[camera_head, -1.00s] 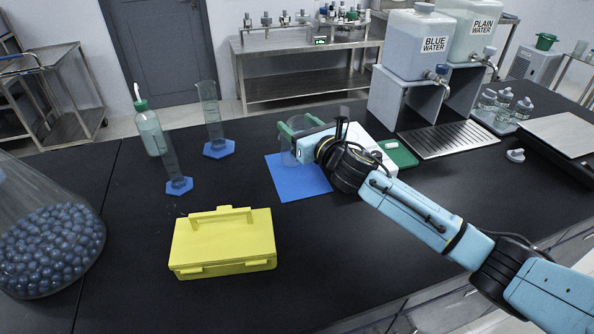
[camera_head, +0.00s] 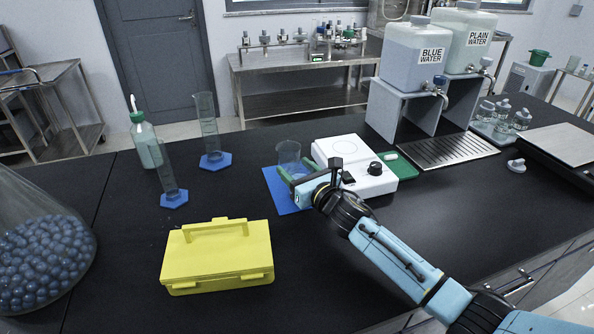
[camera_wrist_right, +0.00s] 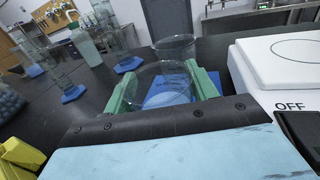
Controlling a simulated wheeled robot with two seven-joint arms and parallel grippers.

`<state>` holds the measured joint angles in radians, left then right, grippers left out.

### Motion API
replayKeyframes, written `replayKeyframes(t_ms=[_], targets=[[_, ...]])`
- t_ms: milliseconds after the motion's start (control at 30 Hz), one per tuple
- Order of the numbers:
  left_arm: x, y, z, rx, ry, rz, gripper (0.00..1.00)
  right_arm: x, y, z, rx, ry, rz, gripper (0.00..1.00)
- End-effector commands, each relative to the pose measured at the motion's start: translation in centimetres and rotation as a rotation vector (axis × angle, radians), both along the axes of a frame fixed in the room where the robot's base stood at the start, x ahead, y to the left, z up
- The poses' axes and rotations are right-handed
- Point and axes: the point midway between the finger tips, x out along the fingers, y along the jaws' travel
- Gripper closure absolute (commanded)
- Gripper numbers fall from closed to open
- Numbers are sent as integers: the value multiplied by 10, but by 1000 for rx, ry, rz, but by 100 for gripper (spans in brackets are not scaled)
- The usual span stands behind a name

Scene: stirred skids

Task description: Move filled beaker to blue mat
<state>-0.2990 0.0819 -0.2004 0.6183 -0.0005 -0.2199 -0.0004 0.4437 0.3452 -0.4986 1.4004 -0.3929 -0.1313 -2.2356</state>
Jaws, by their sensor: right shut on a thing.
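A clear glass beaker (camera_head: 288,152) stands upright over the far part of the blue mat (camera_head: 283,201). It also shows in the right wrist view (camera_wrist_right: 174,46). My right gripper (camera_head: 292,178) is shut on the beaker, with its green fingers on either side of the glass. In the right wrist view the blue mat (camera_wrist_right: 168,99) shows through and below the glass. I cannot tell whether the base touches the mat, and the liquid level is unclear. My left gripper is not in view.
A white hotplate (camera_head: 340,148) stands close right of the beaker. Left are two graduated cylinders (camera_head: 208,130) on blue bases and a wash bottle (camera_head: 145,140). A yellow box (camera_head: 217,262) sits in front. A flask of dark balls (camera_head: 40,250) is far left.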

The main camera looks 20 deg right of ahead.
Motion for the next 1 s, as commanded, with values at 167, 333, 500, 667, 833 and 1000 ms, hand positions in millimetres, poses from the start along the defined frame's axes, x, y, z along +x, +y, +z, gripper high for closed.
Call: replayKeyframes(t_ms=[167,333,500,667,833,1000], targets=[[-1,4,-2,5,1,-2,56,0,0,-2,0,1,0,32],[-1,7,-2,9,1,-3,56,0,0,-2,0,1,0,21],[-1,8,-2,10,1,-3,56,0,0,-2,0,1,0,21],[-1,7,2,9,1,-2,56,-4,-2,0,-2,2,0,21],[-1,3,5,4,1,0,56,-29,-9,0,-2,3,1,21],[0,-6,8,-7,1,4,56,-64,-19,0,-3,2,2,21]])
